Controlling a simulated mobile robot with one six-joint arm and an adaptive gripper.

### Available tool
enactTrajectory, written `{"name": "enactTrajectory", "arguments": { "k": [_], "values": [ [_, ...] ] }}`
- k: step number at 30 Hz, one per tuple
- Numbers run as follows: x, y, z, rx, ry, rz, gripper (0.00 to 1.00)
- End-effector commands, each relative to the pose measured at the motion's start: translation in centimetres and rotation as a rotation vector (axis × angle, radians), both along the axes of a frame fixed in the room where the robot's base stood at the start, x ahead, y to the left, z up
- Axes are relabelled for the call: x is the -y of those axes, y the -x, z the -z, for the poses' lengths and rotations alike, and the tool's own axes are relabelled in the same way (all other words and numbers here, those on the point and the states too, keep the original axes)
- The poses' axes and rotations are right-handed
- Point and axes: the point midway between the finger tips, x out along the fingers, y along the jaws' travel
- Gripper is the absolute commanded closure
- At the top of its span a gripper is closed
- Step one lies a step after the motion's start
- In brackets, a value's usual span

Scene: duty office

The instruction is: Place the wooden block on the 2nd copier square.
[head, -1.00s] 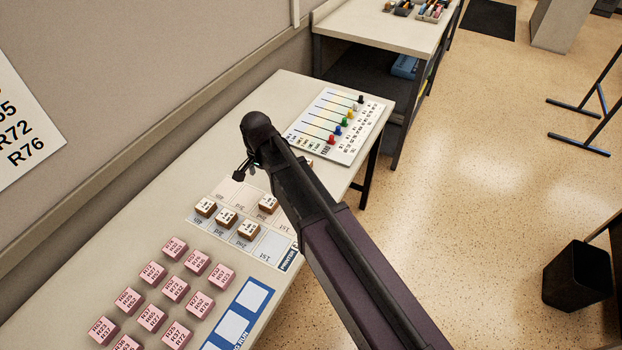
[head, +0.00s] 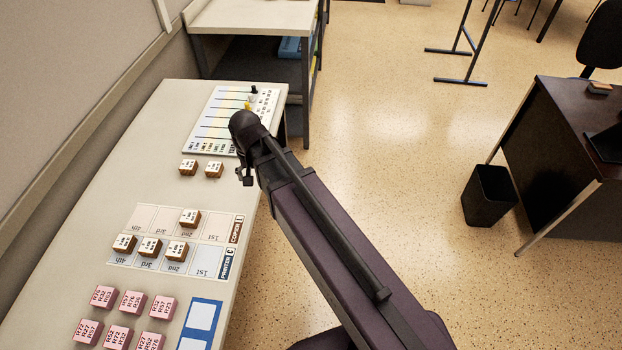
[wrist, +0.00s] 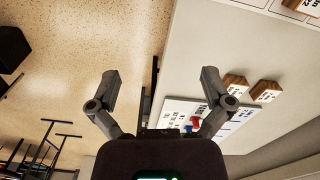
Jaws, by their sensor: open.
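A wooden block with a white printed top (head: 190,218) sits in the copier row (head: 212,228), in what looks like its 2nd square. Three similar wooden blocks sit on the 4th, 3rd and 2nd squares of the printer row (head: 205,262). Two loose wooden blocks (head: 188,167) (head: 214,169) lie on bare table beyond the card; they also show in the wrist view (wrist: 235,84) (wrist: 266,91). My gripper (head: 244,177) is to the right of the loose blocks, by the table's right edge. In the wrist view it (wrist: 160,78) is open and empty.
Several pink blocks (head: 133,302) stand near a blue-bordered card (head: 202,316). A white chart (head: 215,115) with coloured pegs lies at the table's far end, partly behind my arm. A shelf table (head: 255,18) stands beyond. Floor to the right is clear up to a black bin (head: 489,195).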

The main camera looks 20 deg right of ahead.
Motion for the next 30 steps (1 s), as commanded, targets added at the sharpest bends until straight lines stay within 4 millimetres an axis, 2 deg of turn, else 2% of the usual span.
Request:
{"name": "enactTrajectory", "arguments": {
  "k": [1, 6, 13, 19, 30],
  "values": [
    [1.9, 0.8, 0.0, 0.0, 0.0, -0.009, 0.0],
    [7.1, 2.4, 0.0, 0.0, 0.0, -0.068, 0.0],
    [12.3, 4.6, 0.0, 0.0, 0.0, -0.139, 0.0],
    [14.4, 5.5, 0.0, -0.001, 0.0, -0.168, 0.0],
    [14.5, 5.5, 0.0, -0.001, 0.0, -0.172, 0.0]
  ]
}}
